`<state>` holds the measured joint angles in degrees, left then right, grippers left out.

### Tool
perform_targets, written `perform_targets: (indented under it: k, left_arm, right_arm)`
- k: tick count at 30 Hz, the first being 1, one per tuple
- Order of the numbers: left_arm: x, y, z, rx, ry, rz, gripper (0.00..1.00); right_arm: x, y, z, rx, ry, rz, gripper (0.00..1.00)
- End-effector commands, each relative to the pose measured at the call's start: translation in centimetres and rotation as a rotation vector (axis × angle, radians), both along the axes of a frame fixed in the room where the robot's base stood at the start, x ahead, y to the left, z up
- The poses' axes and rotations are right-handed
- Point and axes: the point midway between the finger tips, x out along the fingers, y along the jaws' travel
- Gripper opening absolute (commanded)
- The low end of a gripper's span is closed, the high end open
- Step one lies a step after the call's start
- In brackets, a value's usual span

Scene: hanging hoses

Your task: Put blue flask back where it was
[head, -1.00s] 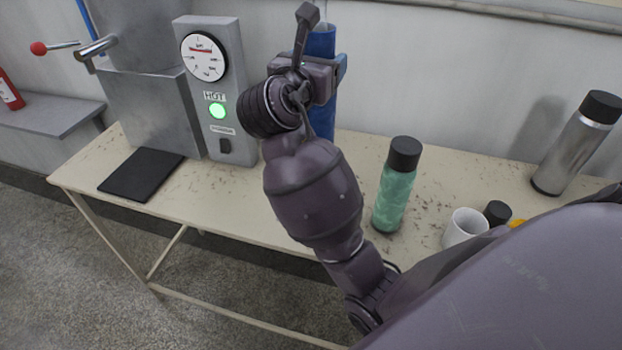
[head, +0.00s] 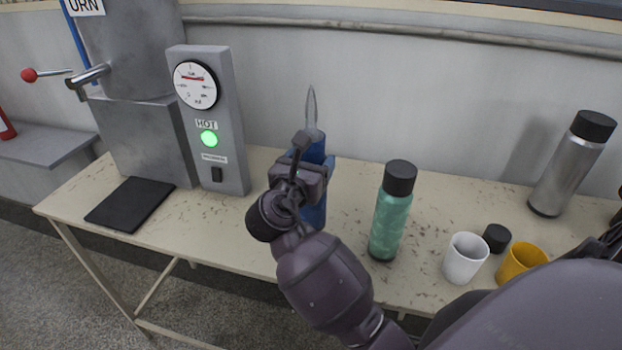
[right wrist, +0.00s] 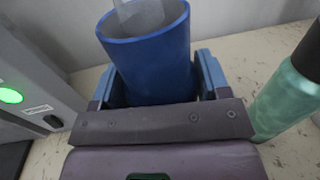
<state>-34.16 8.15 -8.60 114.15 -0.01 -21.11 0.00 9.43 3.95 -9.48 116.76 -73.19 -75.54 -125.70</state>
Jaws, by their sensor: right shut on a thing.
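The blue flask (head: 313,213) is upright and has no lid on; it stands at or just above the table between the urn's control panel and the green flask, and I cannot tell whether its base touches. A pale, see-through shape rises from its open mouth. My right gripper (head: 318,175) is shut on its body. The right wrist view shows the blue flask (right wrist: 150,65) between the two blue fingers, with its open rim toward the camera. The gripper hides part of the flask in the head view. My left gripper is not in view.
The green flask (head: 391,212) stands close on the right. Further right are a white mug (head: 464,259), a black cap (head: 496,238), a yellow mug (head: 521,262) and a steel flask (head: 571,166). The urn (head: 146,140) with a lit HOT panel and a black mat (head: 131,204) are left.

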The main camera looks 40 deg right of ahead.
Motion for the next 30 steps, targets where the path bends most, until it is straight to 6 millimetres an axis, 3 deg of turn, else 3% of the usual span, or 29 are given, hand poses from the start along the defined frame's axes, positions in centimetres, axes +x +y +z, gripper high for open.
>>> perform_targets:
  k: [9, 24, 25, 29, 30]
  left_arm:
    - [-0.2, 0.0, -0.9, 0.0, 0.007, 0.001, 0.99]
    - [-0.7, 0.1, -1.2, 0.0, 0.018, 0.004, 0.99]
    - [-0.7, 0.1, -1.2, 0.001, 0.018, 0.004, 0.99]
    - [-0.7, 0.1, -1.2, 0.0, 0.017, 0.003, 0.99]
    - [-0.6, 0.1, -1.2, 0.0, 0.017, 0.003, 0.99]
  right_arm:
    - [0.0, 0.0, -3.6, -0.003, 0.001, 0.001, 0.0]
    - [0.0, 0.0, -4.2, -0.002, 0.0, 0.0, 0.0]
    - [0.0, 0.0, -4.3, 0.0, 0.002, 0.0, 0.74]
    - [0.0, 0.0, -4.3, 0.0, 0.002, 0.0, 0.94]
    - [0.0, 0.0, -4.3, 0.0, 0.002, 0.0, 0.95]
